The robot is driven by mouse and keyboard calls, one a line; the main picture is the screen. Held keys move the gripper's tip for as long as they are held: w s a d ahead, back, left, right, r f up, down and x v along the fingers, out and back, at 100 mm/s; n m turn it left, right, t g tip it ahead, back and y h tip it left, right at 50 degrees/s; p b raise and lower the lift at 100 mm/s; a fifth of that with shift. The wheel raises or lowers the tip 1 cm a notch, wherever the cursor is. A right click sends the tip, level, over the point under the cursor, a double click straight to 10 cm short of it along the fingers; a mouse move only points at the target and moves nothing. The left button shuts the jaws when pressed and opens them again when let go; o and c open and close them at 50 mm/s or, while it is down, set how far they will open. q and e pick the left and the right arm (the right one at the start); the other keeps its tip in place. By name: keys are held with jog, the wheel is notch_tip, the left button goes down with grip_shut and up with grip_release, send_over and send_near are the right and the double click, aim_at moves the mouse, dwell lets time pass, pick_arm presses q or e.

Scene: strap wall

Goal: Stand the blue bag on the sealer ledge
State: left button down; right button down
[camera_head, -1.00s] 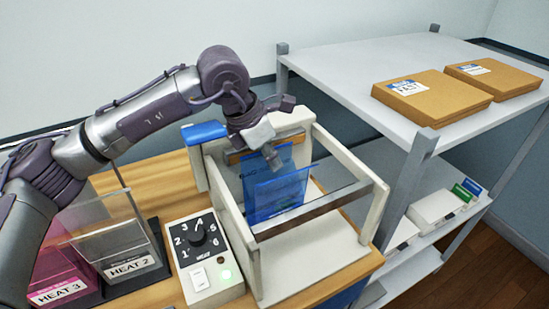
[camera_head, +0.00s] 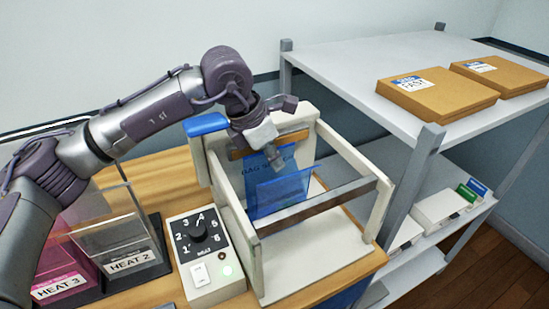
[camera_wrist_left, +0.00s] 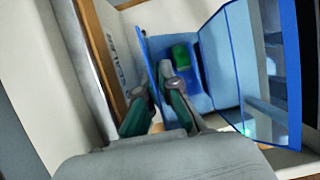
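The blue bag (camera_head: 284,192) is a clear blue pouch with a taller lettered back sheet. It stands upright inside the white sealer frame (camera_head: 362,217), behind the grey metal bar. Its lower edge is partly hidden, so contact with the ledge is unclear. My left gripper (camera_head: 276,157) reaches in from above at the bag's top. In the left wrist view, the bag's back sheet (camera_wrist_left: 146,50) runs edge-on between the fingers (camera_wrist_left: 155,92), which appear shut on it. The bag's clear front panel (camera_wrist_left: 262,70) is at the right there. My right gripper is not in view.
A heat dial box (camera_head: 205,255) with a lit green lamp sits left of the sealer. Racks marked HEAT 2 (camera_head: 130,262) and HEAT 3 (camera_head: 58,286) stand farther left. A grey shelf (camera_head: 350,75) at the right holds two brown boxes (camera_head: 436,97).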

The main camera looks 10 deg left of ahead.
pick_arm(q)
jog(key=shift+f+b, duration=0.35)
jog(key=shift+b, duration=0.05)
jog(key=c, duration=1.2)
grip_release()
jog(key=shift+c, duration=0.2)
jog(key=shift+r, duration=0.15)
jog(key=shift+r+p, duration=3.25)
jog(key=shift+r, duration=2.65)
jog(key=shift+f, duration=0.1)
